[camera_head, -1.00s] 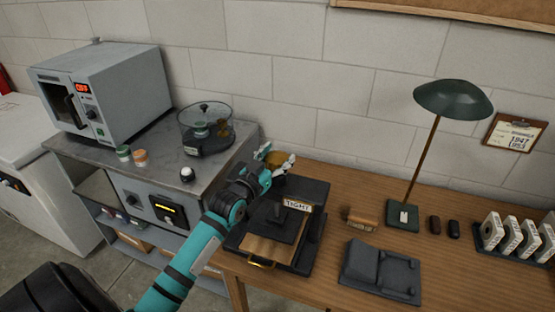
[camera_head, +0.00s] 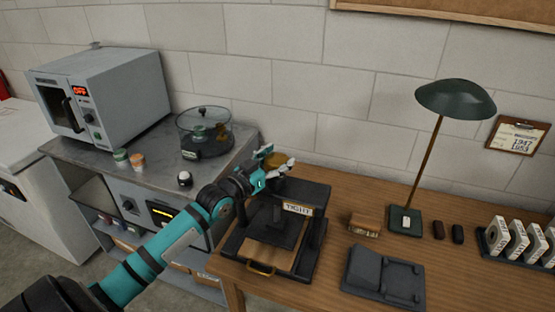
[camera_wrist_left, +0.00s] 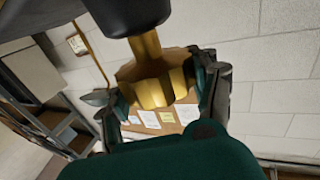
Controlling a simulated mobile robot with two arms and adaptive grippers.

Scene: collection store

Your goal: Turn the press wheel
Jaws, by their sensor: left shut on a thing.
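The press (camera_head: 292,258) is a dark frame with a flat plate, standing at the left end of the wooden table. A label on its top bar reads "TIGHT". Its brass wheel (camera_head: 278,160) sits above the frame, partly hidden by my left gripper (camera_head: 272,164). In the left wrist view the lobed brass wheel (camera_wrist_left: 155,84) and its shaft lie between the two fingers of my left gripper (camera_wrist_left: 160,90), which is shut on it. My right gripper is in neither view.
A grey cabinet (camera_head: 75,152) with an oven-like box (camera_head: 105,95) and a glass-lidded pot (camera_head: 204,138) stands left of the table. A green lamp (camera_head: 455,98), a dark tray (camera_head: 383,277) and a small brown block (camera_head: 364,224) are to the right.

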